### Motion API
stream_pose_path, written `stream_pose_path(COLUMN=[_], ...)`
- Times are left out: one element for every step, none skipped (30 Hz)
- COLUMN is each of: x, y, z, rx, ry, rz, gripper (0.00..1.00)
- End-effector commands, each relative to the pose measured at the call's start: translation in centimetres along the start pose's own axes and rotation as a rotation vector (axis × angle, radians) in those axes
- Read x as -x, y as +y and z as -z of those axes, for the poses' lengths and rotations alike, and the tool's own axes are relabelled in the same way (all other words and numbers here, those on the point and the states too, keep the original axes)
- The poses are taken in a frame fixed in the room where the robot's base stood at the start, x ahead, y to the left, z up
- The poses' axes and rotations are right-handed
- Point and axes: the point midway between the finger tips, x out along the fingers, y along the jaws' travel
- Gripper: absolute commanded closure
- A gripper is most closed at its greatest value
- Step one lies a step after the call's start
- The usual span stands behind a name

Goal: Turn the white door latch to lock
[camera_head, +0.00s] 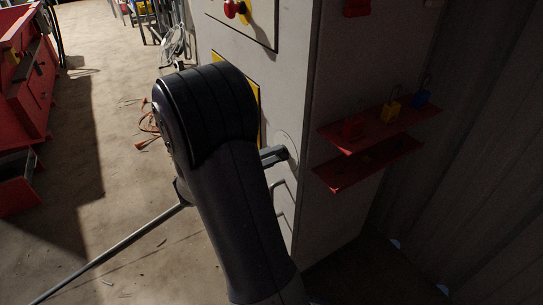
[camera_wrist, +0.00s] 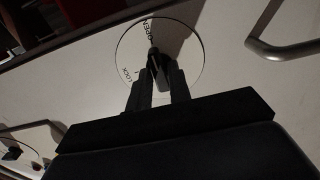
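The latch's round white plate (camera_wrist: 187,45), with lettering that includes "LOCK", is on the light cabinet front in the wrist view. A dark latch lever (camera_wrist: 153,58) stands at its middle. My gripper (camera_wrist: 157,82) has its two dark fingers close together, one on each side of the lever; I cannot tell whether both touch it. In the head view the plate (camera_head: 289,145) shows just right of my arm, with a short grey bar in front of it that could be the lever or a finger. My arm hides most of the gripper there.
A metal bar handle (camera_wrist: 285,50) is right of the plate in the wrist view. Red shelves with padlocks (camera_head: 372,140) stick out from the cabinet's side. A red and yellow knob (camera_head: 236,9) is higher up. Open floor (camera_head: 110,185) lies left.

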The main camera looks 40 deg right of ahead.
Motion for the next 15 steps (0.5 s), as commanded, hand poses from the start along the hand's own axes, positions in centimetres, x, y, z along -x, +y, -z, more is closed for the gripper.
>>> stream_pose_path(x=[0.00,0.01,0.01,0.01,0.01,0.01,0.01,0.01,0.01,0.01,0.01,0.01,0.01,0.01,0.01], y=[0.00,0.00,0.00,-0.01,-0.01,-0.01,-0.01,-0.01,-0.01,-0.01,-0.01,-0.01,-0.02,-0.01,0.02], z=[0.00,0.01,0.00,0.00,0.00,0.00,0.00,0.00,0.00,0.00,0.01,0.00,0.01,0.01,0.01], rx=[0.000,0.000,0.000,0.000,0.000,0.000,0.000,0.000,0.000,0.000,0.000,0.000,0.000,0.001,0.004], ry=[0.000,0.000,0.000,0.000,0.000,0.000,0.000,0.000,0.000,0.000,0.000,0.000,0.000,0.000,0.000], rz=[0.000,0.000,0.000,0.000,0.000,0.000,0.000,0.000,0.000,0.000,0.000,0.000,0.000,0.000,0.000], gripper=[0.85,0.88,0.91,0.93,0.96,0.99,0.99,0.99,0.99,0.99,0.99,0.99,0.99,0.99,0.99])
